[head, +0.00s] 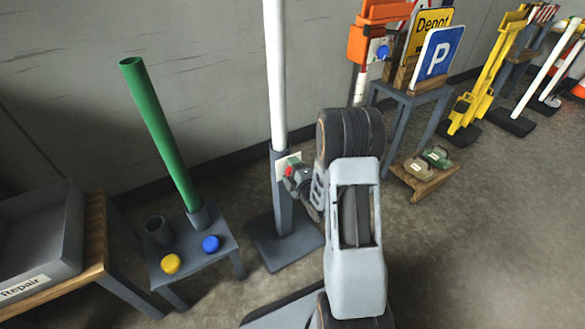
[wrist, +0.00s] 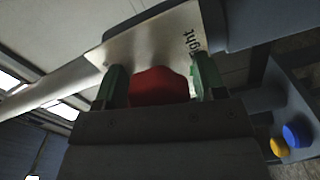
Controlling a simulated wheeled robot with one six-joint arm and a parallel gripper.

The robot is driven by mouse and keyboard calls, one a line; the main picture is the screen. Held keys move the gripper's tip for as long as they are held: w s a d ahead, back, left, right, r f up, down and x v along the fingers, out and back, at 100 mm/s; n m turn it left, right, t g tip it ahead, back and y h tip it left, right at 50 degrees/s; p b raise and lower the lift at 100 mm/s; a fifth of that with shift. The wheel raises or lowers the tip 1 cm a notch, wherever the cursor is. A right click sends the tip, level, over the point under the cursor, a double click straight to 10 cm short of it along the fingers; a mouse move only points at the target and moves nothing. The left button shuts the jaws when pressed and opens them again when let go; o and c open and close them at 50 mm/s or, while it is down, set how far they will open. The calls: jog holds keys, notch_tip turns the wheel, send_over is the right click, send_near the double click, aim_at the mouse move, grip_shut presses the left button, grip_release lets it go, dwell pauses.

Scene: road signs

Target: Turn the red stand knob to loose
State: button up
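The red knob (head: 289,171) sits on a pale plate (head: 283,161) on the grey stand (head: 283,205) that holds a white pole. In the wrist view the red knob (wrist: 158,86) lies between the two green fingertips of my gripper (wrist: 160,82), one on each side. I cannot tell whether they press on it. The plate (wrist: 150,45) behind it carries lettering, partly hidden, ending in "ght". The knob's pointing direction is hidden. In the head view my gripper (head: 297,178) reaches the plate from the right, and my arm hides part of it.
Left of the stand, a small grey table (head: 205,255) bears a green tube (head: 160,135), a grey cup (head: 158,232), a yellow disc (head: 171,263) and a blue disc (head: 211,244). A "Repair" tray (head: 50,225) is far left. A sign table (head: 415,100) stands back right.

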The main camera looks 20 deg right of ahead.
jog(key=shift+o, duration=0.9)
jog(key=shift+a, duration=0.1)
jog(key=s+d+p, duration=0.1)
jog(key=s+p, duration=0.6)
jog(key=s, duration=0.6)
jog(key=shift+s+d, duration=0.3)
jog(key=shift+s, duration=0.05)
